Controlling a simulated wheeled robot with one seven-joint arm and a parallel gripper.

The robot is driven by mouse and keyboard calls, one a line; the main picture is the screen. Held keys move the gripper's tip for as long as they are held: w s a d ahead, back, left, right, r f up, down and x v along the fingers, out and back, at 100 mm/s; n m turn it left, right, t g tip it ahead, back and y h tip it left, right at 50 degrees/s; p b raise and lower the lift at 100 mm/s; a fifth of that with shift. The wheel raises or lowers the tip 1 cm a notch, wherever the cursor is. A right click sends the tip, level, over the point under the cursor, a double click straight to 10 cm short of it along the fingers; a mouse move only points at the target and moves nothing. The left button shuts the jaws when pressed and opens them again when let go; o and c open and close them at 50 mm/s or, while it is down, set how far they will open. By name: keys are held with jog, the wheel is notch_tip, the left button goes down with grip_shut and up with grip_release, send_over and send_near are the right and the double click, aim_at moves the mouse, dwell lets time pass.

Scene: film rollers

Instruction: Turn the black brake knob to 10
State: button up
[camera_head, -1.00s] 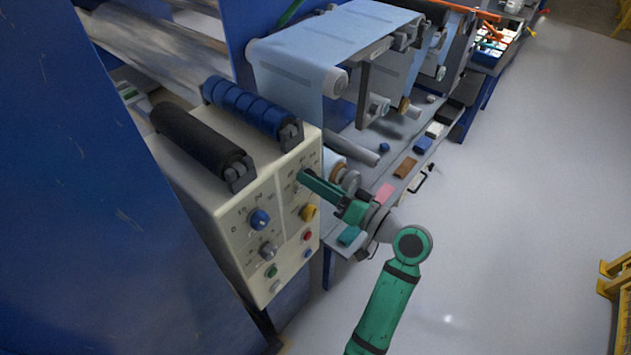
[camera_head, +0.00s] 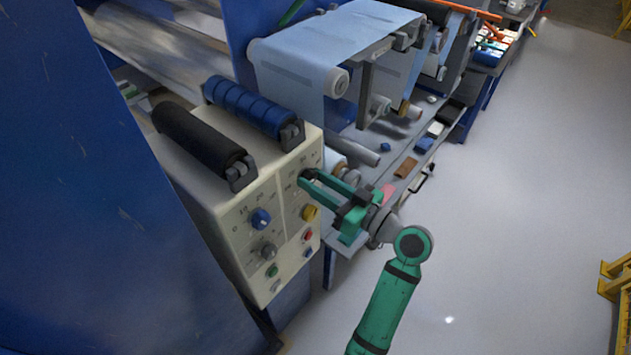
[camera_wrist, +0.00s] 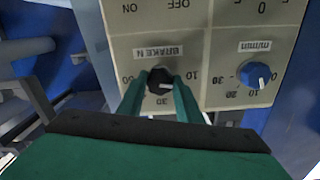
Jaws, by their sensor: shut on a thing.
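The black brake knob (camera_wrist: 159,80) sits on the cream control panel (camera_wrist: 222,30), under a "BRAKE N" label that appears upside down in the wrist view. Numbers ring it, with 10 on the picture right and 50 on the left. A pale pointer mark shows at the knob's lower edge; its exact reading is hard to tell. My gripper (camera_wrist: 160,84) has its two green fingers on either side of the knob and is shut on it. In the head view my gripper (camera_head: 304,180) reaches the panel's upper right, and its fingertips largely hide the knob.
A blue knob (camera_wrist: 255,75) with its own "m/min" scale is beside the brake knob. In the head view, a yellow knob (camera_head: 310,212) and a red button (camera_head: 308,237) sit just below my fingers. A black roller (camera_head: 198,142) and blue roller (camera_head: 250,107) top the cabinet.

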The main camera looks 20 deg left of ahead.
jog(key=shift+d+n, duration=0.1)
jog(key=shift+n, duration=1.1)
jog(key=shift+w+d, duration=0.1)
jog(key=o, duration=1.1)
jog(key=shift+c, duration=0.2)
jog(key=shift+a, duration=0.2)
jog(key=v, duration=1.1)
jog(key=shift+a, duration=0.15)
